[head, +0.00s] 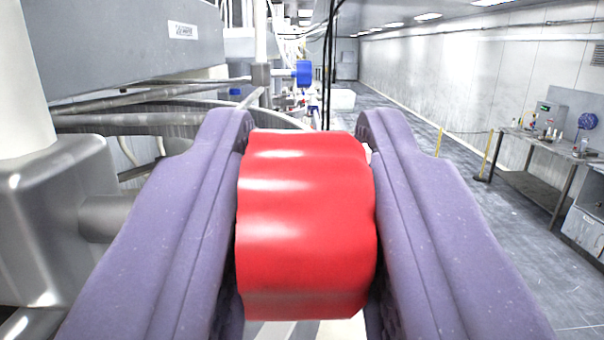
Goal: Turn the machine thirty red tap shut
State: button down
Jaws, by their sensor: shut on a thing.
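The red tap (305,225) is a glossy, lobed red handle in the middle of the head view, close to the camera. My gripper (306,130) has its two purple fingers on either side of it, shut on the handle. The left finger touches its left side and the right finger its right side. The tap's stem and body are hidden behind the handle, so I cannot tell how far it is turned. No machine number is readable.
A grey machine housing (130,40) and metal pipes (150,120) fill the left. A blue handle (304,72) shows further back. A bench (535,175) with bottles stands along the right wall.

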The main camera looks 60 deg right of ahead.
aim_at(291, 311)
jog(key=c, duration=0.9)
grip_release()
jog(key=shift+a, duration=0.1)
jog(key=shift+s+a+f+b, duration=0.25)
jog(key=shift+a+f+b, duration=0.15)
jog(key=shift+b, duration=0.65)
jog(key=b+v, duration=0.5)
jog(key=b, duration=0.2)
jog(key=shift+a, duration=0.3)
jog(key=shift+s+a+b, duration=0.4)
jog(key=shift+a, duration=0.1)
